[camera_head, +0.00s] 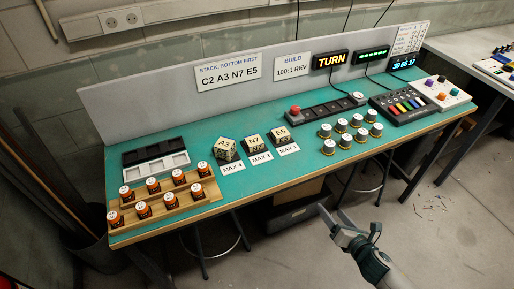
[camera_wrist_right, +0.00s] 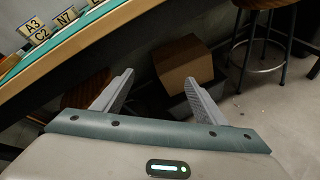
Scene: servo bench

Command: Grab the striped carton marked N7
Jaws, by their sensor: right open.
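The striped carton marked N7 (camera_head: 252,145) stands on the green bench top, in the middle of a row. The A3 carton (camera_head: 225,149) is on its left and the E5 carton (camera_head: 280,136) on its right. In the right wrist view the N7 carton (camera_wrist_right: 67,20) shows at the upper left, near labels reading A3 and C2. My right gripper (camera_head: 349,219) is open and empty, in front of the bench and well away from the carton. Its two fingers (camera_wrist_right: 159,80) are spread in the wrist view. My left gripper is not in view.
Orange-banded jars (camera_head: 153,186) stand on wooden steps at the left. Silver-topped jars (camera_head: 342,125) stand right of the cartons. The bench's wooden front edge (camera_head: 262,184) lies between my gripper and the cartons. A cardboard box (camera_wrist_right: 183,64) and stools are below.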

